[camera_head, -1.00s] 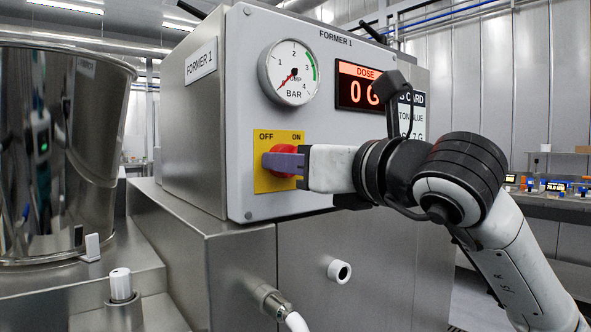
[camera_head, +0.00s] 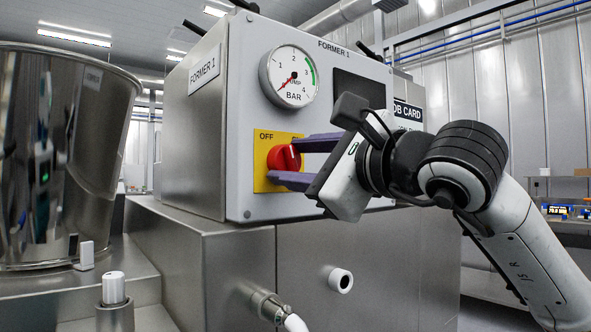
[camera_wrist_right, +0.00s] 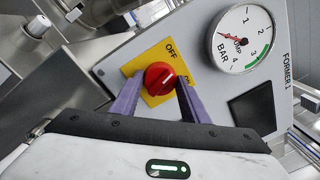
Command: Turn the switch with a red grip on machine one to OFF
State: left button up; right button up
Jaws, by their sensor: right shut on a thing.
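The red switch (camera_head: 280,158) sits on a yellow plate (camera_head: 262,183) marked OFF at left and ON at right, on the front of the machine labelled FORMER 1 (camera_head: 238,120). Its white mark points about straight up, between the two labels. It also shows in the right wrist view (camera_wrist_right: 154,84). My right gripper (camera_head: 285,161) is shut on the red grip, with one purple finger on each side, one higher and one lower. The gripper is tilted and partly covers the ON label. My left gripper is not in view.
A round pressure gauge (camera_head: 291,76) is above the switch, and a dark display (camera_head: 358,90) is right of it. A steel vessel (camera_head: 60,160) stands at left. A white-capped knob (camera_head: 113,287) and a hose fitting (camera_head: 266,303) are lower down.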

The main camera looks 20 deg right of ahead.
jog(key=shift+n, duration=1)
jog(key=shift+n+y+b, duration=0.3)
jog(key=shift+n, duration=1.6)
jog(key=o, duration=1.1)
jog(key=shift+c, duration=0.2)
jog(key=shift+d, duration=0.1)
